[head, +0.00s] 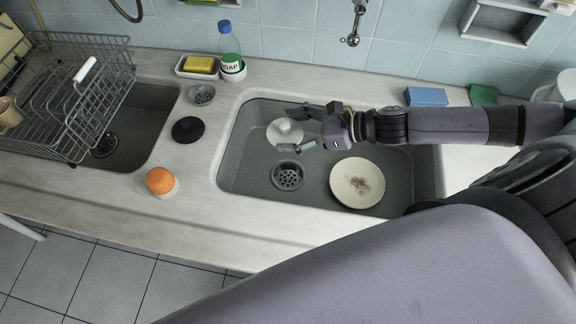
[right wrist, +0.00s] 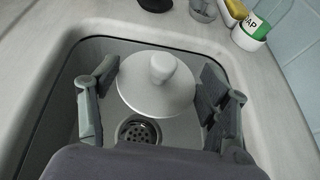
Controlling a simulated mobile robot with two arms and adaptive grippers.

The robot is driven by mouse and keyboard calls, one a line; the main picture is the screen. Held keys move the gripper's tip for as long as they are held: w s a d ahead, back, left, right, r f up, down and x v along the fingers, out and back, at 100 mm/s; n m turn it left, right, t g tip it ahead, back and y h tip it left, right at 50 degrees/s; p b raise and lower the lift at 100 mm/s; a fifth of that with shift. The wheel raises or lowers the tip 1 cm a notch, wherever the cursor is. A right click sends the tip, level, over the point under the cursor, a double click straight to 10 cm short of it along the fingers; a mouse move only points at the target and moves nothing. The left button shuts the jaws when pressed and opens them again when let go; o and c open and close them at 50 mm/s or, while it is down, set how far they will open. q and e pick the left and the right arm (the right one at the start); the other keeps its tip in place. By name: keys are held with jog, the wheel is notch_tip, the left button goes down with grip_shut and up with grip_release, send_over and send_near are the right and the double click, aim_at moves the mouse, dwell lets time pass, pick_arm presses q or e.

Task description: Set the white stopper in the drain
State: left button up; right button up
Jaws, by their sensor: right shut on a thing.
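The white stopper (head: 284,132), a round disc with a knob on top, is in the right-hand basin (head: 236,165) in the head view. My right gripper (head: 291,129) reaches in from the right, with one finger on each side of the stopper, and is shut on it. In the right wrist view, the stopper (right wrist: 158,85) sits between the two fingers, knob up. The drain (head: 288,175) is a dark, round strainer in the basin floor, uncovered, nearer the front than the stopper. It also shows just below the stopper in the right wrist view (right wrist: 138,130). My left gripper is out of view.
A cream plate (head: 357,182) with brown crumbs lies in the basin right of the drain. A black disc (head: 188,130) and an orange-topped object (head: 161,181) stand on the counter at left. A dish rack (head: 65,95) covers part of the left basin.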

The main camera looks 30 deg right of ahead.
jog(key=shift+d+f, duration=0.25)
jog(key=shift+f, duration=0.15)
notch_tip(320, 180, down, 16)
jog(key=shift+f, duration=0.1)
jog(key=shift+f+b, duration=0.5)
jog(key=shift+f, duration=1.3)
